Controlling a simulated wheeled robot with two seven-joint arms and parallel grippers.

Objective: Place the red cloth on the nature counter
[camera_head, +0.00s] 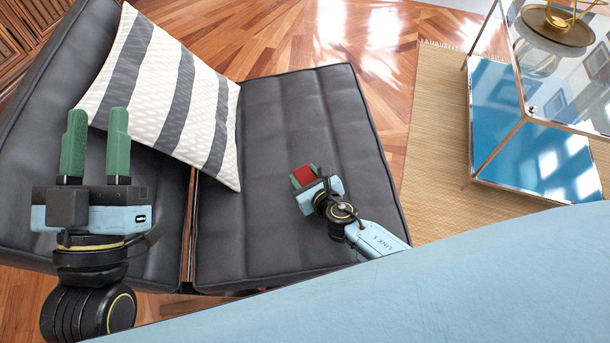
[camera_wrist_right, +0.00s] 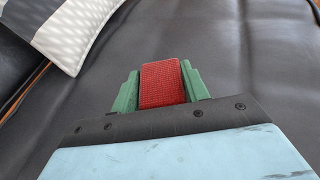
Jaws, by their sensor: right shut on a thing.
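The red cloth (camera_head: 304,174) is a small folded block over the dark seat in the head view. It also shows in the right wrist view (camera_wrist_right: 162,84), between two green fingers. My right gripper (camera_head: 305,176) is shut on the red cloth, low over the seat; whether the cloth touches the seat I cannot tell. My left gripper (camera_head: 95,145) is empty, its two green fingers apart, in front of the sofa at the left. I cannot make out a nature counter in these views.
A dark leather sofa (camera_head: 290,115) fills the middle, with a striped pillow (camera_head: 165,95) on it. A glass table (camera_head: 530,125) with blue panels and a gold tray (camera_head: 556,28) stands at the right on a woven rug (camera_head: 435,130). Wood floor (camera_head: 270,35) is clear behind.

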